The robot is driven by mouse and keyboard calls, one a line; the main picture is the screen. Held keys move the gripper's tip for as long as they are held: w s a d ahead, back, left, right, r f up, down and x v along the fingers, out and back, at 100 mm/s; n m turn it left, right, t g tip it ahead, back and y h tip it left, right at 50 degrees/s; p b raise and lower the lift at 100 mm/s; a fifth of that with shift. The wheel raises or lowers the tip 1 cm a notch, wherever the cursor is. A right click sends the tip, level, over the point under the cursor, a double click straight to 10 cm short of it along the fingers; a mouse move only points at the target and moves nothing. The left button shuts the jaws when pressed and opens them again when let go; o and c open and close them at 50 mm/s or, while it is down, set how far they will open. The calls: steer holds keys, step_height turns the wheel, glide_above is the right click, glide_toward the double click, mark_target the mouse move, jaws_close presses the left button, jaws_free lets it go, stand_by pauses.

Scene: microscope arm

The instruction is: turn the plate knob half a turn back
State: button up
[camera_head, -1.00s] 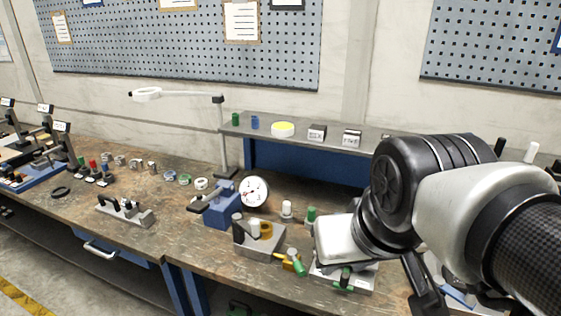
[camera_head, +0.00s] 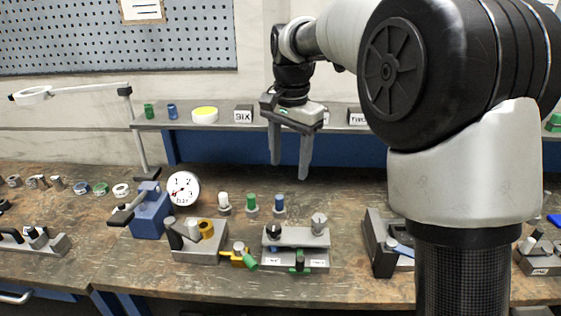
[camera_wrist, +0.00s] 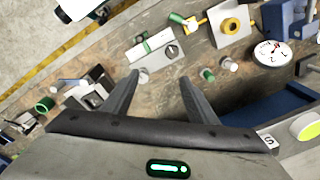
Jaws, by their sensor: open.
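A grey metal plate fixture (camera_head: 284,253) stands near the bench's front edge in the head view. It carries a black knob (camera_head: 273,231) at the left, a silver knob (camera_head: 319,223) at the right and a green-handled part (camera_head: 299,259) in front. I cannot tell from the pictures which one is the plate knob. The fixture also shows beyond my fingers in the wrist view (camera_wrist: 158,62). My gripper (camera_head: 290,170) is open and empty, fingers pointing down, above and behind the fixture, touching nothing. Its two fingers are spread in the wrist view (camera_wrist: 158,77).
White (camera_head: 224,204), green (camera_head: 252,204) and blue (camera_head: 280,205) pegs stand behind the fixture. A brass valve (camera_head: 238,255) and a grey block with a yellow ring (camera_head: 199,246) are to its left. A dark device (camera_head: 381,246) is to its right. A shelf (camera_head: 350,119) runs behind.

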steer(key=m+g, duration=0.1)
steer(key=m, duration=0.1)
glide_above(274, 225)
step_height(274, 225, down, 5)
steer(key=f, duration=0.1)
step_height(274, 225, down, 17)
steer(key=shift+r+b, duration=0.1)
steer(key=shift+b, duration=0.4)
steer(key=shift+c, duration=0.3)
steer(key=c, duration=1)
